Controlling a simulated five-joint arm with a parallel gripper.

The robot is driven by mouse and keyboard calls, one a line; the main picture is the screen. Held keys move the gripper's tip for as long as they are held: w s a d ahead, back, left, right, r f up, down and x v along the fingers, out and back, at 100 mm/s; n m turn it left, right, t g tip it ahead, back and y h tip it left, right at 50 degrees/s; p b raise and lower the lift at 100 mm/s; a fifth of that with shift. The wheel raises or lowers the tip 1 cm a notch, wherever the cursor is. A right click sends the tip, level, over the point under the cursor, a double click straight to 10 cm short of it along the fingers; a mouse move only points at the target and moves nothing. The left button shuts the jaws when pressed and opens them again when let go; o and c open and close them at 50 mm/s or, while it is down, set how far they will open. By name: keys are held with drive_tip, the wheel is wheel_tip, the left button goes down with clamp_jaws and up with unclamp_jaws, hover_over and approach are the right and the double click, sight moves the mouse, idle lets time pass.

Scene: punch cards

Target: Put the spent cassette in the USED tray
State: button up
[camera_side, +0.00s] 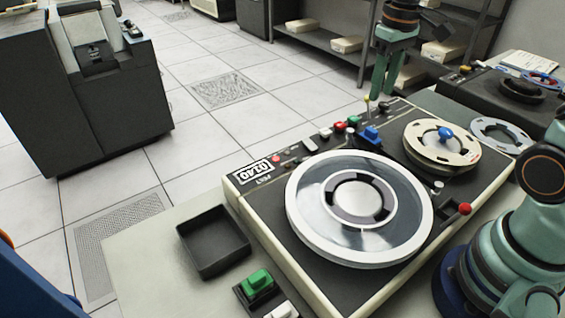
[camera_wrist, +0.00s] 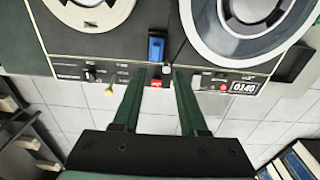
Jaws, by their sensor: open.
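A small blue block (camera_side: 371,134), which looks like a cassette, sits at the back edge of the tape deck's top, between the two reels. It also shows in the wrist view (camera_wrist: 156,47), just beyond my fingertips. My gripper (camera_side: 381,93) is open and empty, pointing down above and behind the deck's back edge. In the wrist view its two green fingers (camera_wrist: 160,74) are apart, with the block ahead of the gap. An empty black open tray (camera_side: 213,243) lies on the table left of the deck; no USED label is readable. A green block (camera_side: 257,282) sits in a dark holder.
The deck (camera_side: 305,277) carries a large silver reel (camera_side: 300,225) and a smaller cream reel (camera_side: 440,160). Coloured buttons and a yellow-tipped lever (camera_side: 367,100) stand along its back edge. A white block (camera_side: 283,311) is beside the green one.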

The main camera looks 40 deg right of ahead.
sight(372, 129)
drive_tip(key=shift+g, duration=0.3)
drive_tip(key=shift+w+d+f, duration=0.15)
drive_tip(key=shift+f, duration=1.65)
drive_tip(key=shift+w+d+f, duration=0.1)
drive_tip(key=shift+d+f, duration=0.05)
drive_tip(key=shift+f, duration=1.6)
drive_tip(key=shift+w+d+f, duration=0.15)
drive_tip(key=shift+f, duration=1.65)
clamp_jaws()
drive_tip(key=shift+r, duration=3)
drive_tip(key=shift+r, duration=0.1)
